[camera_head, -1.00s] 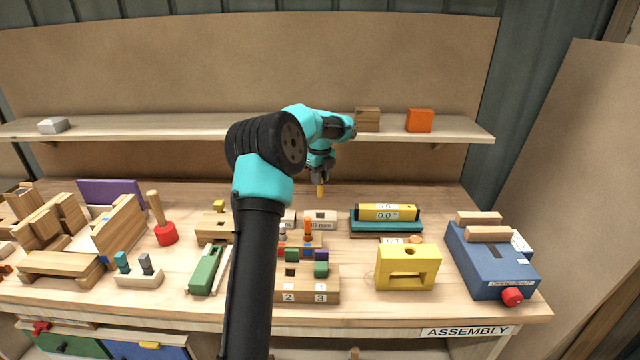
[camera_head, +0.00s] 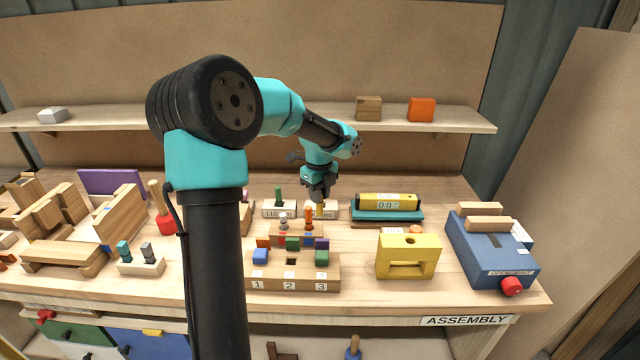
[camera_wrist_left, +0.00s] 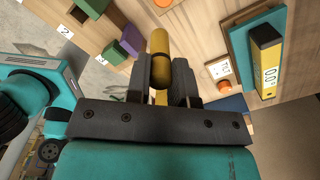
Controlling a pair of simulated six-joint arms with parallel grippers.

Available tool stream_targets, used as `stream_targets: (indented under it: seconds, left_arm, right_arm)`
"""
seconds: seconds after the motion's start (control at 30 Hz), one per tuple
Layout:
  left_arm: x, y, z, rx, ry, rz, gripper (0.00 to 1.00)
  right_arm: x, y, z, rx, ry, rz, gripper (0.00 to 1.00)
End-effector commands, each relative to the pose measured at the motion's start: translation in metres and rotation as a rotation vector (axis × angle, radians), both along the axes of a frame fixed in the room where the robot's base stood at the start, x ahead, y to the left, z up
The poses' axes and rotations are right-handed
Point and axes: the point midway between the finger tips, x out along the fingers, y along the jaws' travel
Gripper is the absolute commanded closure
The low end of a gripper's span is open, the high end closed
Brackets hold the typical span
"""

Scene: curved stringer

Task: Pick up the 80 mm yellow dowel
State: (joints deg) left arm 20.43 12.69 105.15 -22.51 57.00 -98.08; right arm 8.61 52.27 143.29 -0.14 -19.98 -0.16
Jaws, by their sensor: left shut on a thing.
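My left gripper (camera_head: 319,193) hangs fingers-down over the back middle of the bench, just above a pale block (camera_head: 329,210). It is shut on the yellow dowel (camera_wrist_left: 160,58), which shows clearly between the two dark fingers in the left wrist view. In the head view only a small yellow part of the dowel (camera_head: 318,208) shows below the fingers, in front of the block. I cannot tell whether the dowel touches the block. My right gripper is not in view.
A pale block marked 110 (camera_head: 270,211) with a green dowel stands just left. A yellow level (camera_head: 388,202) on a teal base lies to the right. The numbered block (camera_head: 270,284) and a yellow block (camera_head: 395,265) are nearer the front. A shelf (camera_head: 450,119) runs behind.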

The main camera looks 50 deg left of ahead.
Motion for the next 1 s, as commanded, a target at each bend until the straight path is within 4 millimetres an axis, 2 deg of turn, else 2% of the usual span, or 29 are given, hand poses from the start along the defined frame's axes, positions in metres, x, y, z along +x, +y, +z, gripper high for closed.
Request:
stream_targets:
  seconds: [0.1, 0.3, 1.0]
  left_arm:
    - [-0.010, -0.010, 0.000, 0.000, 0.000, -0.002, 1.00]
    - [-0.015, -0.016, 0.000, 0.001, 0.000, -0.001, 1.00]
    - [-0.014, -0.017, 0.000, 0.000, 0.000, 0.004, 1.00]
  right_arm:
    - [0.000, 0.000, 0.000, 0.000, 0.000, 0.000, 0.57]
    - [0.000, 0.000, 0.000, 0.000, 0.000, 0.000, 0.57]
    - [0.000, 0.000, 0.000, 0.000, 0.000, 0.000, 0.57]
